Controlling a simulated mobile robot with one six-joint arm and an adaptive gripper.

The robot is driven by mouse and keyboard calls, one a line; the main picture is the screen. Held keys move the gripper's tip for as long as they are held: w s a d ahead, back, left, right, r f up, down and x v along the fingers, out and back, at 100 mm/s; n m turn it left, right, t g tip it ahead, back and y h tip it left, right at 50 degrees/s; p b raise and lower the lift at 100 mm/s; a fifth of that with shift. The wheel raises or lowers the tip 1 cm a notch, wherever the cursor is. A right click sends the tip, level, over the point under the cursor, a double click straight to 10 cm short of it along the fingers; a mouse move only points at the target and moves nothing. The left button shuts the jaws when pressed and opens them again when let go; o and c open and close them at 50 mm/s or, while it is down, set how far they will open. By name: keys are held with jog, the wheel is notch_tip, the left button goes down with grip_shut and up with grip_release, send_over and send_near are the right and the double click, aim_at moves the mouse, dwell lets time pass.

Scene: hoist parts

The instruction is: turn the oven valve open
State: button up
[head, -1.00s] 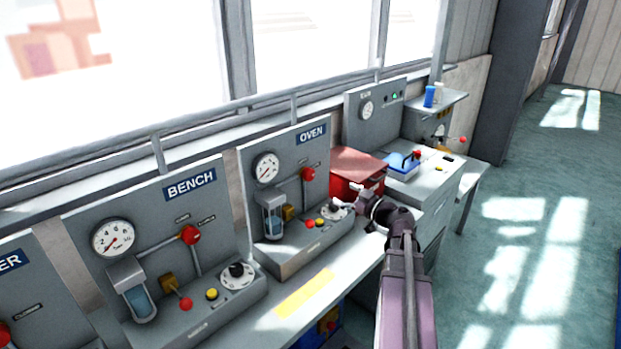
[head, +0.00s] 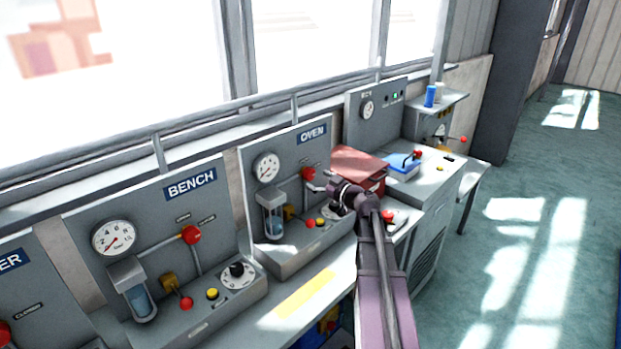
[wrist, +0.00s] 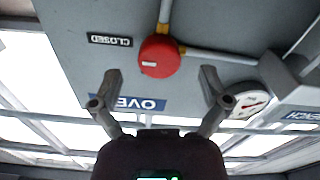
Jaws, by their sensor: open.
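The oven panel (head: 290,165) stands in the middle of the head view, with an OVEN sign and a round gauge (head: 267,168). Its valve has a red round knob (head: 308,173), which also shows in the wrist view (wrist: 159,62) with grey pipes and a CLOSED label beside it. My gripper (head: 312,188) is open and close to the red knob. In the wrist view my gripper (wrist: 160,85) has its two fingers spread wide, one towards each side of the knob and apart from it. The wrist picture is upside down. The valve's handle shape is partly hidden.
The bench panel (head: 160,230) stands left of the oven panel, with its own red knob (head: 191,235). A railing runs behind the panels. The floor at right is clear.

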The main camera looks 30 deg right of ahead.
jog(key=shift+x, duration=1.4)
